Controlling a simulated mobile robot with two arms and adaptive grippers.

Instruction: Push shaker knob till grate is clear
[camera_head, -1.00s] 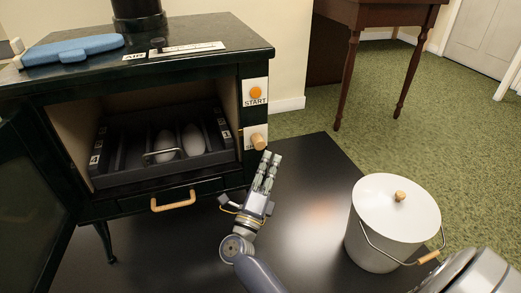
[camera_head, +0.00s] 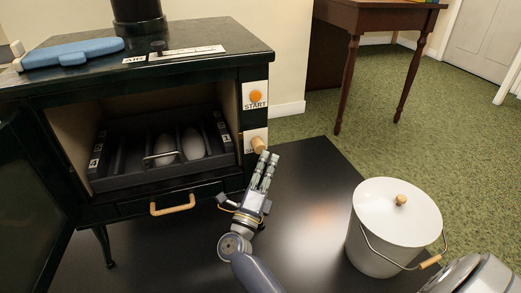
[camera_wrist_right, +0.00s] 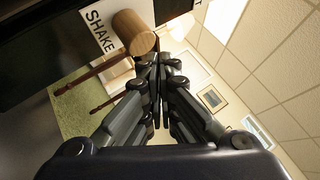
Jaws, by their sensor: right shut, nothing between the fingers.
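The wooden shaker knob (camera_head: 258,144) sticks out from a white plate on the stove's front right, below the orange START button (camera_head: 255,96). In the right wrist view the knob (camera_wrist_right: 133,32) is beside a SHAKE label. My right gripper (camera_head: 268,156) is shut and empty, its fingertips close by the knob's lower right; I cannot tell whether they touch. In the wrist view the fingertips (camera_wrist_right: 160,62) are together. The dark grate tray (camera_head: 113,183) sits in the open stove, with two pale egg-shaped lumps (camera_head: 193,143) in its slots.
The stove door (camera_head: 30,195) stands open at left. A drawer with a wooden handle (camera_head: 172,204) is below the grate. A white lidded bucket (camera_head: 383,225) stands on the black floor mat at right. A blue object (camera_head: 75,50) lies on the stove top.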

